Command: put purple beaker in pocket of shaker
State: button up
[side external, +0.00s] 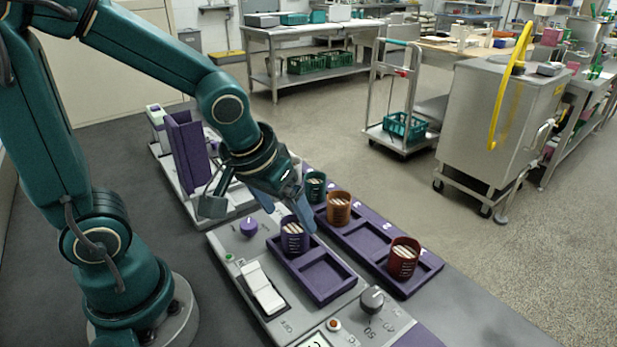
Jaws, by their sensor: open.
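The purple beaker (294,238) stands upright, or nearly so, at the far-left pocket of the purple tray on the grey shaker (228,244). Pale contents show at its top. Its base is partly hidden, so I cannot tell whether it sits fully down in the pocket. The near pocket (325,281) of that tray is empty. My gripper (291,212) is open and points down at the beaker, with a blue-grey finger close beside its right side. Whether the fingers touch the beaker is not clear.
A purple rack (365,243) to the right holds a teal beaker (316,187), an orange beaker (339,208) and a red-brown beaker (404,258). The shaker has a purple knob (248,227), a white rocker (262,289) and a dark knob (372,299). An upright purple panel (187,150) stands behind.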

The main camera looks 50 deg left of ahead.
jog(key=s+d+r+m+t+h, duration=0.1)
jog(key=s+d+r+m, duration=0.1)
jog(key=s+r, duration=0.4)
jog(key=shift+s+m, duration=0.8)
jog(key=shift+s, duration=0.15)
